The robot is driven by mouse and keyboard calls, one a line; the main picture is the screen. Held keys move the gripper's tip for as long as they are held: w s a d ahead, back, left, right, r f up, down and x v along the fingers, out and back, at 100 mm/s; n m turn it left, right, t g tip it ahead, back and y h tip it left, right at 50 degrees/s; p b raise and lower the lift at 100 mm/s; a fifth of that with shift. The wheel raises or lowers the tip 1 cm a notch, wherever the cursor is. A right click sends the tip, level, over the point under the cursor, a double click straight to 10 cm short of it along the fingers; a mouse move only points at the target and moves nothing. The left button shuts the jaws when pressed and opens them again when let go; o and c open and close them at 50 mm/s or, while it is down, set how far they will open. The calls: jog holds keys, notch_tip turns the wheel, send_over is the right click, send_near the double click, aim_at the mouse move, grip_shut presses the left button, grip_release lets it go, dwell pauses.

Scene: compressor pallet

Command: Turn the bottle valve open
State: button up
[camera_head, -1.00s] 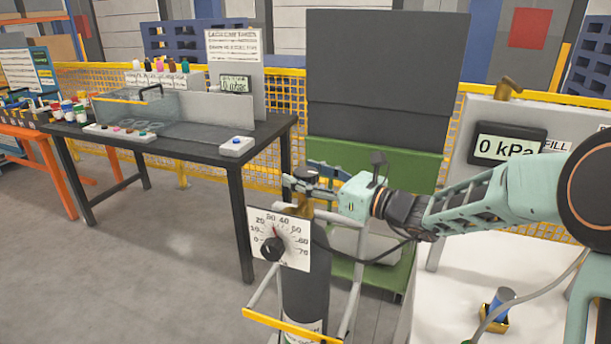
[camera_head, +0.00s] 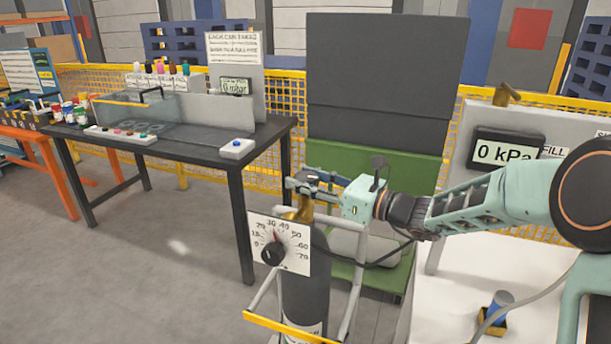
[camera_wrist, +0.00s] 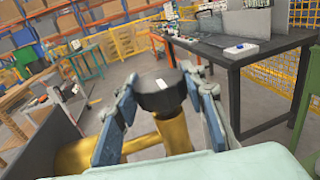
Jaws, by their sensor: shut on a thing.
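The bottle valve has a black round handwheel with a white mark (camera_wrist: 160,95) on a brass body (camera_wrist: 172,132), seen in the wrist view. My gripper (camera_wrist: 163,100) is shut on the handwheel, with one blue-grey finger on each side of it. In the head view my gripper (camera_head: 308,182) is at the top of the dark gas bottle (camera_head: 305,285), and its fingers largely hide the handwheel. The bottle stands upright in a trolley with a yellow bar (camera_head: 290,327). A white dial plate (camera_head: 278,243) with a black knob is in front of the bottle's upper part.
A dark workbench (camera_head: 205,155) with a clear box and small parts stands to the left. A green cabinet (camera_head: 375,190) is behind the bottle. A panel display (camera_head: 507,150) reading 0 kPa and a blue cylinder (camera_head: 499,303) are at right. Floor at left is open.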

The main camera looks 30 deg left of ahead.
aim_at(306, 176)
jog(key=n+g+p, duration=0.1)
jog(key=g+p, duration=0.1)
jog(key=n+g+p, duration=0.1)
jog(key=g, duration=0.1)
jog(key=shift+w+r+n+p, duration=0.1)
jog(key=shift+r+n+p, duration=0.1)
jog(key=shift+n+p, duration=0.15)
jog(key=shift+f+n+g+h+p, duration=0.2)
jog(key=shift+n+g+h+p, duration=0.3)
jog(key=shift+n+g+p, duration=1.1)
jog(key=shift+g+b, duration=0.45)
jog(key=shift+g, duration=0.25)
jog(key=o, duration=1.2)
notch_tip(306, 176, up, 10)
